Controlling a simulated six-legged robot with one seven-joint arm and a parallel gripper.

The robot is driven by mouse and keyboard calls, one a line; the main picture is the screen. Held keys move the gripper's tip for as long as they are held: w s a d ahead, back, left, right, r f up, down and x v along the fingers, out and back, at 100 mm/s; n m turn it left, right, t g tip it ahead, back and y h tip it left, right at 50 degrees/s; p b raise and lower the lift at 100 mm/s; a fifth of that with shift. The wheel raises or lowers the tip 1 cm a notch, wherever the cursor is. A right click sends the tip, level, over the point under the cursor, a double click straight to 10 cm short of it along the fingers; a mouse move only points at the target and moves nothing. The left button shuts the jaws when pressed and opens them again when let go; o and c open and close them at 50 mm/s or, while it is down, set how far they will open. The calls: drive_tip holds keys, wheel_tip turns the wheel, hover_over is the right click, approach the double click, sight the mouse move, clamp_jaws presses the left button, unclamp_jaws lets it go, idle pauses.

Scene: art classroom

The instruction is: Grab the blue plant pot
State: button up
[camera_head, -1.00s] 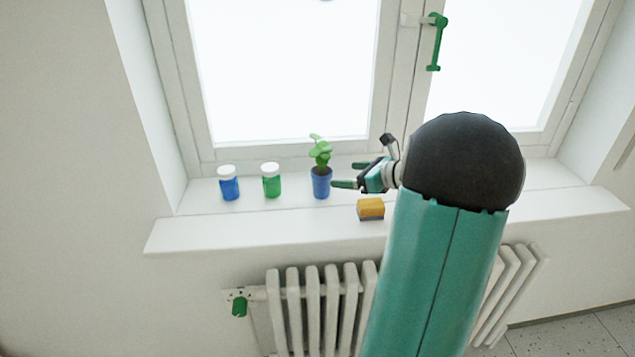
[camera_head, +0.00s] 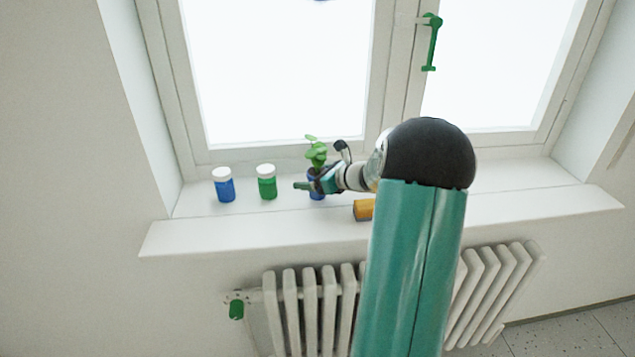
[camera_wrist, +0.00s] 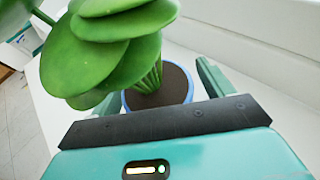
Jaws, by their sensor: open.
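The blue plant pot (camera_head: 317,190) stands upright on the windowsill, with green leaves rising from it. In the head view my gripper (camera_head: 306,184) is at the pot and hides part of it. In the wrist view the pot's blue rim (camera_wrist: 191,88) and dark soil show just ahead of the gripper body, and the green leaves (camera_wrist: 105,50) cover the left side. My gripper is open around the pot. Contact with the pot cannot be told.
A green jar (camera_head: 267,187) and a blue jar (camera_head: 224,189) with white lids stand left of the pot. A yellow block (camera_head: 363,210) lies in front on the right. The window is behind, and a radiator (camera_head: 300,305) is below the sill (camera_head: 215,235).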

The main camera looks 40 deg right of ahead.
drive_tip(key=c, duration=1.2)
drive_tip(key=shift+r, duration=0.15)
drive_tip(key=shift+c, duration=0.2)
